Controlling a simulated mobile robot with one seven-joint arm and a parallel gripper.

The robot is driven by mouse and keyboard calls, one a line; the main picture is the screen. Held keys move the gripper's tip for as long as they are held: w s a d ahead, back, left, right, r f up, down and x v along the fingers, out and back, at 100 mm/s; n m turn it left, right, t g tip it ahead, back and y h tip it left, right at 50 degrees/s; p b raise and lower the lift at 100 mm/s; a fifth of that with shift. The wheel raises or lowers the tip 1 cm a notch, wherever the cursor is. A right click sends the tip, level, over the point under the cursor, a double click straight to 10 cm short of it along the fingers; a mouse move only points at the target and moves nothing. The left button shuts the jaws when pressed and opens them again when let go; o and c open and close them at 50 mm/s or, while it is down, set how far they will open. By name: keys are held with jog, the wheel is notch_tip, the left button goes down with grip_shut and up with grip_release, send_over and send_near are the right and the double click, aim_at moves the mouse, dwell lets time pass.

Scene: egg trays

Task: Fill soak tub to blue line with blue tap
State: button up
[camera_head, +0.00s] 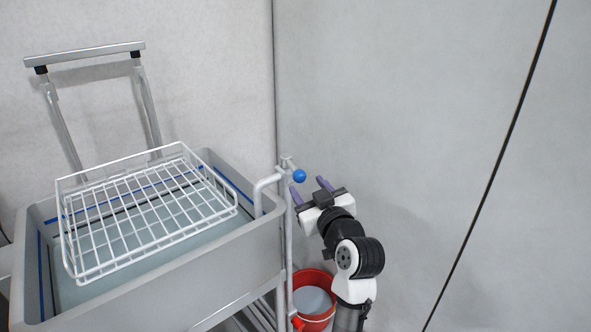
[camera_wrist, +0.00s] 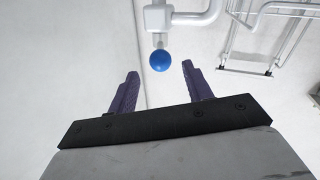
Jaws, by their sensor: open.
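The grey soak tub (camera_head: 262,248) stands on a metal frame at the left in the head view. Clear water lies in it, and a blue line (camera_head: 42,275) runs along its inner walls; I cannot tell the exact level against the line. The tap has a blue ball knob (camera_head: 299,176) on a pipe at the tub's right corner, with its spout over the tub. My gripper (camera_head: 308,184) is open and empty just right of the knob. In the wrist view the blue knob (camera_wrist: 160,60) shows ahead, between and beyond the fingertips, apart from them.
A white wire basket (camera_head: 240,210) sits over the tub, tilted. A red bucket (camera_head: 327,317) with greyish liquid stands below, beside the tap pipe. A red knob (camera_head: 297,322) shows low on the pipe. A metal push handle (camera_head: 85,53) rises behind the tub; walls are close behind.

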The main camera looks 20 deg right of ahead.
aim_at(301, 178)
jog(key=w+p, duration=0.2)
jog(key=w, duration=0.6)
jog(key=shift+w+a, duration=0.15)
grip_shut()
